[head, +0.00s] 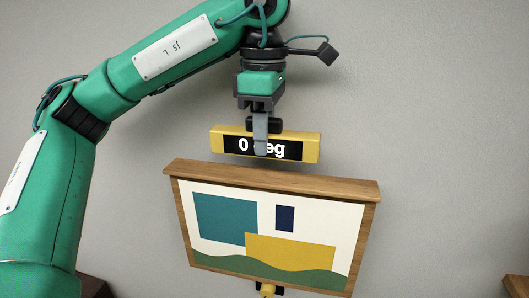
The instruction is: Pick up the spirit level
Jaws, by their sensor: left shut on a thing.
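The spirit level (301,148) is a yellow bar with a black display reading "0 deg", partly covered by a finger. My left gripper (261,146) comes down from above and is shut on the middle of the level. The level appears above the top ledge of a wooden-framed picture, with a strip of grey wall showing between them. It tilts slightly down to the right in the view. My right gripper is not in view.
The framed picture (210,215) has a wooden top ledge (270,180) and hangs slightly tilted against the grey wall (430,120). A small yellow and black thing (267,289) shows below its bottom edge. Brown wooden edges show at the lower left and lower right (516,286).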

